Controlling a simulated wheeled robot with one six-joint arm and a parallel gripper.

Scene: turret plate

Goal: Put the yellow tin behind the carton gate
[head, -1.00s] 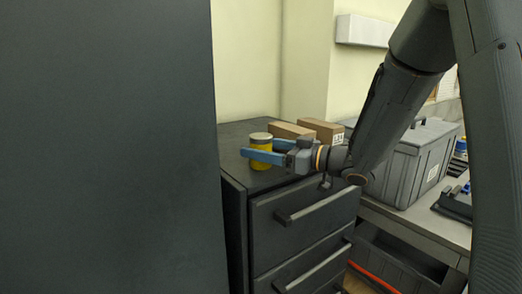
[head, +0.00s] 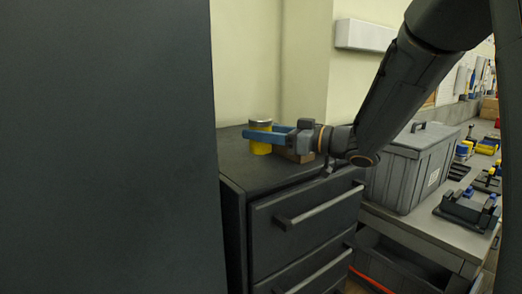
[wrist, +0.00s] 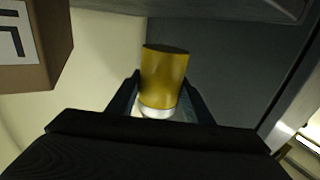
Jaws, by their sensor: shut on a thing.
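The yellow tin (head: 261,148) with a pale lid is between the blue fingers of my gripper (head: 264,134), over the top of the dark cabinet. In the wrist view the tin (wrist: 164,78) sits between the two dark fingers (wrist: 163,100), its lid end near my gripper. My gripper is shut on it. I cannot tell exactly how far the tin is above the cabinet top. A brown carton (head: 299,157) shows just below my gripper in the head view, mostly hidden by it. A labelled carton (wrist: 35,50) also fills the upper left of the wrist view.
The dark drawer cabinet (head: 238,170) has bare top at its front and left. A large dark panel (head: 105,150) blocks the left. A grey toolbox (head: 405,170) stands on the bench at right. A cream wall (head: 245,65) rises behind.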

